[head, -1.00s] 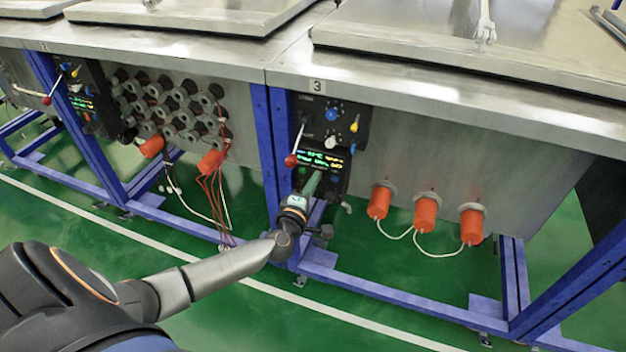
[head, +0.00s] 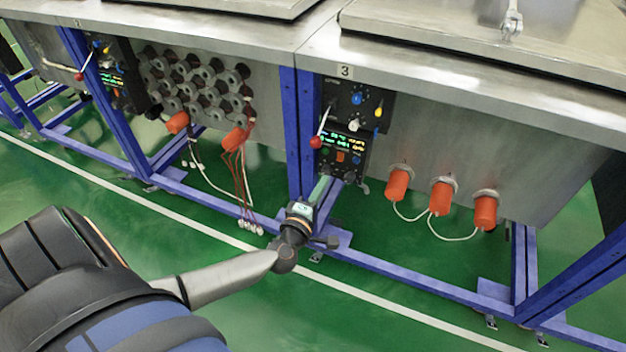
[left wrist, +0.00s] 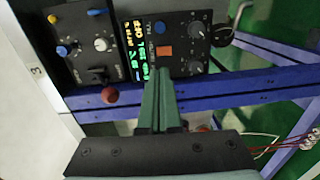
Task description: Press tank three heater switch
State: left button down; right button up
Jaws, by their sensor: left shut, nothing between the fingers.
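The tank three control panel has an upper box with knobs (head: 358,98) and a lower box with a lit green and yellow display (head: 343,142). An orange switch (head: 340,157) sits just below the display; it also shows in the left wrist view (left wrist: 165,52). A plate marked 3 (head: 345,71) is above the panel. My left gripper (head: 323,183) is shut and empty, a little below and in front of the lower box. In the left wrist view its green fingers (left wrist: 160,76) point towards the orange switch, apparently with a gap.
A lever with a red ball (head: 316,142) stands left of the panel, near a blue frame post (head: 290,130). Orange plugs (head: 441,195) with white cables are on the tank wall to the right. Green floor in front is open.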

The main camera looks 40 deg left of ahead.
pick_arm(q)
jog(key=shift+v, duration=2.15)
pick_arm(e)
jog(key=shift+a+r, duration=0.1)
jog(key=shift+r, duration=0.25)
pick_arm(q)
jog(key=s+d+m+g+h, duration=0.1)
jog(key=s+d+m+h, duration=0.2)
jog(key=d+m+h, duration=0.35)
jog(key=s+d+m+g+h, duration=0.1)
jog(key=s+d+m+h, duration=0.2)
jog(key=d+m, duration=0.5)
jog(key=s+d+f+m+g+y, duration=0.25)
jog(key=s+f+m+g, duration=0.35)
jog(key=s+f+m, duration=0.3)
notch_tip(320, 180, up, 14)
jog(key=s+a+p, duration=0.2)
jog(key=a+p, duration=0.1)
jog(key=p, duration=1.4)
jog(key=shift+s+f+n+y, duration=0.15)
jog(key=shift+s+n+y, duration=0.15)
jog(key=shift+n, duration=0.15)
pick_arm(e)
jog(key=s+d+r+h, duration=0.1)
jog(key=d+r, duration=0.2)
jog(key=r, duration=0.9)
jog(key=shift+s+r+m, duration=0.2)
jog(key=shift+s+m, duration=0.1)
